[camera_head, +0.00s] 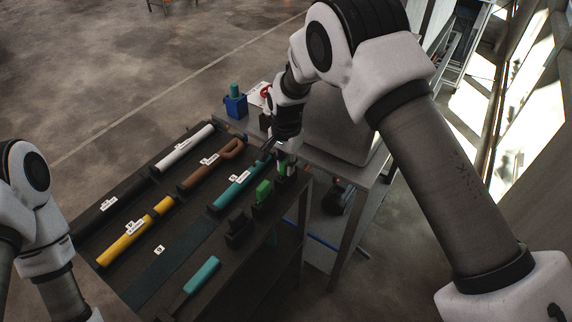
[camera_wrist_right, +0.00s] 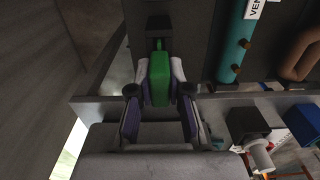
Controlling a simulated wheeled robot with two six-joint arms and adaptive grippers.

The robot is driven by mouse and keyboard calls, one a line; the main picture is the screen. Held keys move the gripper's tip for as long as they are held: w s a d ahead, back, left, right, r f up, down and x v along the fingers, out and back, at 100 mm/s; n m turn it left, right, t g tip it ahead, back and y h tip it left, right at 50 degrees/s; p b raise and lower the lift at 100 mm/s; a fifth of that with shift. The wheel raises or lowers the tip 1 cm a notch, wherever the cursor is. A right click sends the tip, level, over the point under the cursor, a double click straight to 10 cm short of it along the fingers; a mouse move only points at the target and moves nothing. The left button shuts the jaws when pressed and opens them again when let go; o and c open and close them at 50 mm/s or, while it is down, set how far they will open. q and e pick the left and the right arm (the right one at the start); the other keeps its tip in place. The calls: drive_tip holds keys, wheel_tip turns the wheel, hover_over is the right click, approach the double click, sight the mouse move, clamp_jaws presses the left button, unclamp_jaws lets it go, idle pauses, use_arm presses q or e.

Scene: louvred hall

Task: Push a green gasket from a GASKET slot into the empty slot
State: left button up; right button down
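A green gasket (camera_head: 262,192) stands at the right edge of the dark rack (camera_head: 188,262), beside a black block (camera_head: 237,226). My right gripper (camera_head: 286,158) is over the rack's far right corner, by another green piece (camera_head: 282,168). In the right wrist view the green gasket (camera_wrist_right: 159,80) lies between my right fingertips (camera_wrist_right: 160,95), which appear to press on both its sides. A black block (camera_wrist_right: 158,25) is just beyond it. A bare dark strip (camera_head: 178,262) with a small white label crosses the rack. Only my left arm shows at the left; its gripper is out of frame.
White (camera_head: 185,148), brown (camera_head: 205,170), yellow (camera_head: 125,247) and teal (camera_head: 238,187) parts lie in the rack. A grey table (camera_head: 365,180) holding a large grey box (camera_head: 340,125) adjoins; a blue container (camera_head: 235,106) is behind.

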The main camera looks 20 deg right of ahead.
drive_tip(key=shift+r+p, duration=0.4)
drive_tip(key=shift+p, duration=0.05)
wheel_tip(320, 180, up, 10)
drive_tip(key=p, duration=0.7)
drive_tip(key=shift+f, duration=0.15)
